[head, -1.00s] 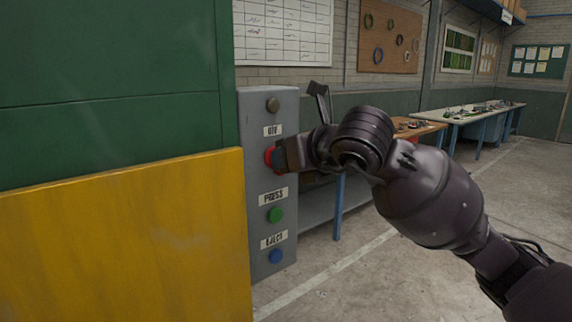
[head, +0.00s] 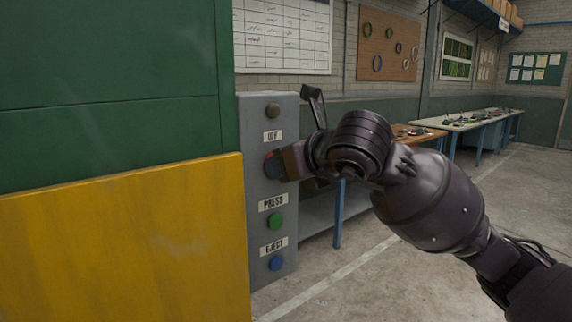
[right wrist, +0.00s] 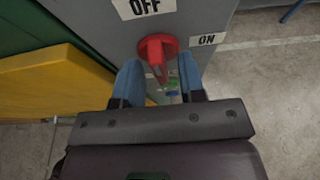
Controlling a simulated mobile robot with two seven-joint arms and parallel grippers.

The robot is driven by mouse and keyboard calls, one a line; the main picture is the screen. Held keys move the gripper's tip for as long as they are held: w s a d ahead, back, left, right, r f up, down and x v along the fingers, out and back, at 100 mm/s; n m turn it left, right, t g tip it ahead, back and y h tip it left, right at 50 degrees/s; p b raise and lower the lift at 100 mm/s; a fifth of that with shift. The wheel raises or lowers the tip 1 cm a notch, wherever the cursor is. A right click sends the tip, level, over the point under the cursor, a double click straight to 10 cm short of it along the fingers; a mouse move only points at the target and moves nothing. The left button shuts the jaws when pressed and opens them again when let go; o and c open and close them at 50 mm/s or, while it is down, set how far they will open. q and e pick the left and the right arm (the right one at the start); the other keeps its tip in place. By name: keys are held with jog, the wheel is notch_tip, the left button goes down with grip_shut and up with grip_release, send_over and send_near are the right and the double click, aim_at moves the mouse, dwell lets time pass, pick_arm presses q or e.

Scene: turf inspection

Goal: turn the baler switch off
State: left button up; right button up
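The baler switch is a red knob with a protruding handle (right wrist: 157,47) on the grey control panel (head: 257,235). In the right wrist view an OFF label (right wrist: 144,7) is above the knob and an ON label (right wrist: 207,40) is to its right. My right gripper (right wrist: 160,66) is open, its two blue fingers on either side of the red handle with a visible gap to each. In the head view the right gripper (head: 281,163) is at the panel and hides most of the knob. My left gripper is in neither view.
Below the knob are a green PRESS button (head: 276,221) and a blue EJECT button (head: 276,263); a dark round button (head: 272,110) is at the top. The green and yellow baler body (head: 110,240) stands left of the panel. Workbenches (head: 470,119) are behind; the floor at right is clear.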

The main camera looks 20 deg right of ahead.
jog(key=v, duration=1)
jog(key=shift+s+r, duration=0.15)
jog(key=shift+s, duration=0.2)
jog(key=shift+d, duration=0.1)
